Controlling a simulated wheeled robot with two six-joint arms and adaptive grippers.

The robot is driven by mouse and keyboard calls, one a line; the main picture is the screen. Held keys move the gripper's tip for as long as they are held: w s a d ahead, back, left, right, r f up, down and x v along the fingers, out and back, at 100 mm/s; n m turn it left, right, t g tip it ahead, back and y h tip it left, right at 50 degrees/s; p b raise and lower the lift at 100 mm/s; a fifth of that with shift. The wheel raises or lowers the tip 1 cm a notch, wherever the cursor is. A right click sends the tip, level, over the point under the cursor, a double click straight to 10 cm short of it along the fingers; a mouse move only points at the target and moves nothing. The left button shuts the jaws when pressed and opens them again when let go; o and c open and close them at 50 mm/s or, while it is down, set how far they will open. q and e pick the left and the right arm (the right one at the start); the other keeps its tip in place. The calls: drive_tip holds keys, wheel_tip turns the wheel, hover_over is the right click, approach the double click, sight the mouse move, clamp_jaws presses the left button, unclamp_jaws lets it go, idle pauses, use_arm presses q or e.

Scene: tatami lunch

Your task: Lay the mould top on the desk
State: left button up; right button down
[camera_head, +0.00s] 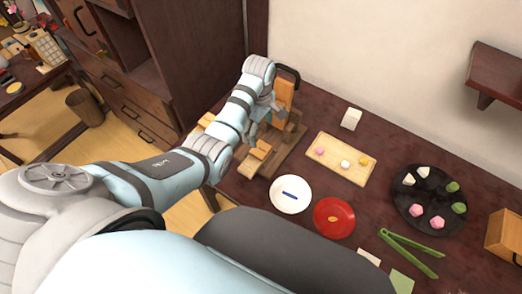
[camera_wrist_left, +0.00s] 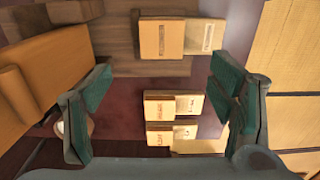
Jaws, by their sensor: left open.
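My left gripper (camera_head: 254,116) reaches over the left part of the dark brown desk (camera_head: 300,174). In the left wrist view the left gripper (camera_wrist_left: 160,88) is open, its green-padded fingers wide apart with nothing held. Below and between the fingers, light wooden blocks with reddish marks (camera_wrist_left: 159,108) lie on the dark surface. A wooden block with a dark slot mark (camera_wrist_left: 160,40) and a paler block (camera_wrist_left: 205,36) rest on a wooden board (camera_wrist_left: 120,58). I cannot tell which piece is the mould top. My right gripper is not in view.
The wooden stand (camera_head: 283,92) is close to the left gripper. A wooden tray of sweets (camera_head: 330,170), a white plate (camera_head: 290,207), a red plate (camera_head: 334,232), a black plate (camera_head: 416,186) and green tongs (camera_head: 410,250) occupy the desk to the right.

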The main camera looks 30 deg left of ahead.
sight(260, 149)
use_arm(q)
drive_tip(key=f, duration=0.3)
drive_tip(key=f+b, duration=0.1)
drive_tip(key=f, duration=0.2)
drive_tip(key=f+b, duration=0.1)
drive_tip(key=f, duration=0.2)
drive_tip(key=shift+s+d+f, duration=0.2)
drive_tip(key=shift+d+f, duration=0.05)
drive_tip(key=shift+d, duration=0.05)
drive_tip(key=shift+r, duration=0.1)
drive_tip(key=shift+c, duration=0.6)
drive_tip(key=c, duration=1.1)
drive_tip(key=shift+r, duration=0.15)
